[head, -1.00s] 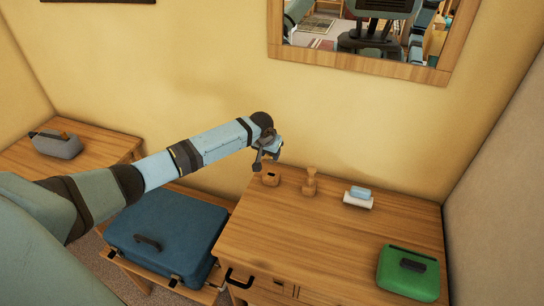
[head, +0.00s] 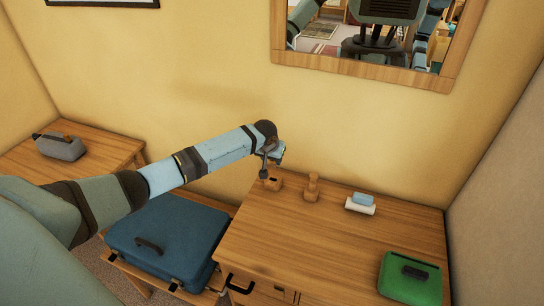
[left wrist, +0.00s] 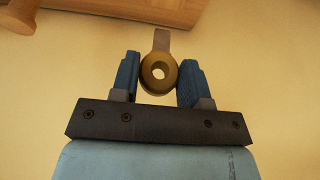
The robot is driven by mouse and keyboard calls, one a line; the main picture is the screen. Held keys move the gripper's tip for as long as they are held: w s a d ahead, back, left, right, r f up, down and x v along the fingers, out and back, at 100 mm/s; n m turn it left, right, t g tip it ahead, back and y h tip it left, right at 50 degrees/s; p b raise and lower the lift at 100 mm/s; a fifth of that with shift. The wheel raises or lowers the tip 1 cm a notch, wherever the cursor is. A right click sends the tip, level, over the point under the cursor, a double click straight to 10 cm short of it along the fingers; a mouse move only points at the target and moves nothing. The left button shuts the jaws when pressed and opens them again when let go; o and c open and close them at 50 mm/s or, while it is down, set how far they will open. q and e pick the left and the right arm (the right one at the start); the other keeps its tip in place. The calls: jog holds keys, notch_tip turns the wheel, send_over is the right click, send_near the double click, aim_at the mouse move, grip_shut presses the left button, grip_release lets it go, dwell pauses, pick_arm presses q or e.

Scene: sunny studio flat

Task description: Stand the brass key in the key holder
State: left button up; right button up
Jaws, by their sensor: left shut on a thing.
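In the left wrist view the left gripper (left wrist: 159,78) is shut on the brass key (left wrist: 158,73). The key's round head with its hole sits between the two blue fingers, and its shank points away from the gripper. In the head view the key is too small and covered to make out, so I cannot tell whether it touches the holder. My right gripper is not in view.
A blue and white item (head: 360,203) and a green case (head: 410,278) lie further right. A blue suitcase (head: 170,235) is on the left. The dresser's (head: 310,240) middle is clear.

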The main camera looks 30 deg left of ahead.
aim_at(272, 182)
pick_arm(q)
jog(key=shift+f+b, duration=0.3)
jog(key=shift+f, duration=0.85)
jog(key=shift+f+b, duration=0.5)
jog(key=shift+f, duration=0.9)
jog(key=shift+p, duration=0.3)
jog(key=shift+p, duration=0.4)
jog(key=shift+f, duration=1.45)
dwell(0.6)
jog(key=shift+f, duration=0.5)
dwell(1.0)
jog(key=shift+s+f, duration=0.15)
dwell(0.8)
jog(key=o, duration=1.1)
jog(key=shift+c, duration=0.2)
